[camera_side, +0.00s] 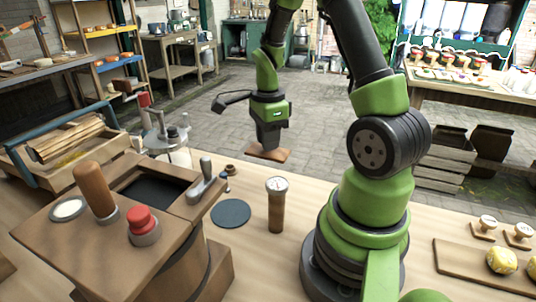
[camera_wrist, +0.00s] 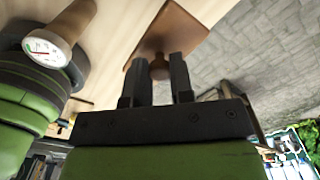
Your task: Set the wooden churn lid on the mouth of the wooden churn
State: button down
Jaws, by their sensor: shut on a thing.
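The wooden churn lid (camera_side: 262,155) is a flat brown square plate. It hangs level under my gripper (camera_side: 269,142), above and behind the bench. In the wrist view the lid (camera_wrist: 172,28) has a round knob (camera_wrist: 160,69), and my gripper (camera_wrist: 158,75) is shut on that knob between its two dark fingers. The wooden churn (camera_side: 195,258) stands at the lower left in the side view. Its mouth (camera_side: 153,190) is a dark square opening in the top, uncovered. The lid is to the right of the churn and apart from it.
A wooden cylinder with a dial (camera_side: 276,208) and a dark round disc (camera_side: 230,213) sit between the churn and my base. A grey lever (camera_side: 206,182), a red knob (camera_side: 139,219) and an upright wooden handle (camera_side: 95,190) rise around the mouth. A wooden crate (camera_side: 70,150) lies behind.

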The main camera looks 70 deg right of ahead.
notch_tip(320, 180, up, 22)
jog(key=f, duration=0.1)
jog(key=w+a, duration=0.3)
jog(key=a, duration=1.1)
jog(key=w+a, duration=0.2)
jog(key=a, duration=1.2)
notch_tip(320, 180, down, 9)
jog(key=shift+a, duration=0.2)
jog(key=shift+s+f, duration=0.1)
jog(key=shift+f, duration=0.85)
jog(key=shift+r, duration=0.1)
jog(key=c, duration=0.9)
grip_release()
jog(key=c, duration=0.4)
